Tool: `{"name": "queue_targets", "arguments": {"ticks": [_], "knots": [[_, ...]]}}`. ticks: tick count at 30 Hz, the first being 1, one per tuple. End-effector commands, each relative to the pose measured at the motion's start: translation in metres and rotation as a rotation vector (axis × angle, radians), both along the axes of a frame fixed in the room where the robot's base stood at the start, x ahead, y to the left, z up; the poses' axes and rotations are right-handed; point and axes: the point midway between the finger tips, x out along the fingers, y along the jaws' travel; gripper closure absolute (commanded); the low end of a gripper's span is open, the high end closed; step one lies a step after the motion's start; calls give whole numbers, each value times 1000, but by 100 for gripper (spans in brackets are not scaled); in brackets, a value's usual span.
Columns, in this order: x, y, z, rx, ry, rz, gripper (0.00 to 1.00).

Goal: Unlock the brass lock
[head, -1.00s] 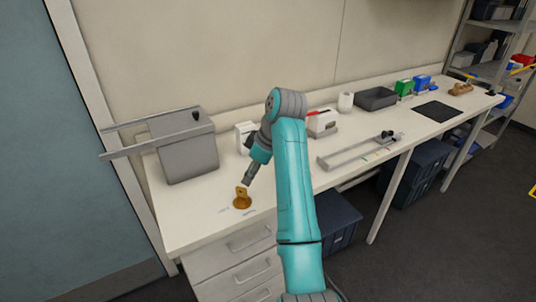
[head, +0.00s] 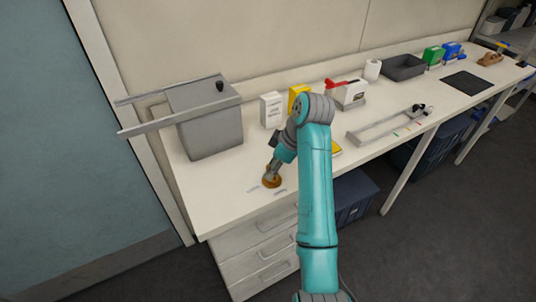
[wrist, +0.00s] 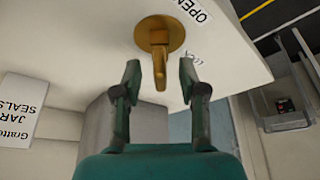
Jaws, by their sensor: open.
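The brass lock (head: 272,183) stands on the white bench near its front left corner. In the wrist view it shows as a round brass disc (wrist: 172,28) with an upright brass handle in its middle. My gripper (wrist: 160,72) is open, with one fingertip on each side of the handle's near end. A gap shows between each finger and the handle. In the head view my gripper (head: 273,172) reaches down at the lock and partly covers it. Beside the disc are an "OPEN" label (wrist: 195,9) and a second label (wrist: 186,57), partly hidden by a finger.
A grey box (head: 212,133) with long rails stands behind the lock to the left. A white carton (head: 272,110) and a yellow box (head: 299,97) stand behind my arm. A rail fixture (head: 390,125) lies to the right. The bench front left is clear.

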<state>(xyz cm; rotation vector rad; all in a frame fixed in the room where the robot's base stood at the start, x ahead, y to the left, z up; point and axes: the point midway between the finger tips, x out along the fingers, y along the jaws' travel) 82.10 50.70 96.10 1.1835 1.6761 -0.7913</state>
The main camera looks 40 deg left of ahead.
Motion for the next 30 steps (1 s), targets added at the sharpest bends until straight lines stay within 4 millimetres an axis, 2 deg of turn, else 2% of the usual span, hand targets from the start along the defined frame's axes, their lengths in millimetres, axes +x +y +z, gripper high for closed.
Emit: {"name": "queue_targets", "arguments": {"ticks": [12, 17, 30], "knots": [[-1, -4, -5, 0, 0, 1, 58], [-1, -4, -5, 0, 0, 1, 98], [-1, -4, -8, 0, 1, 0, 100]]}}
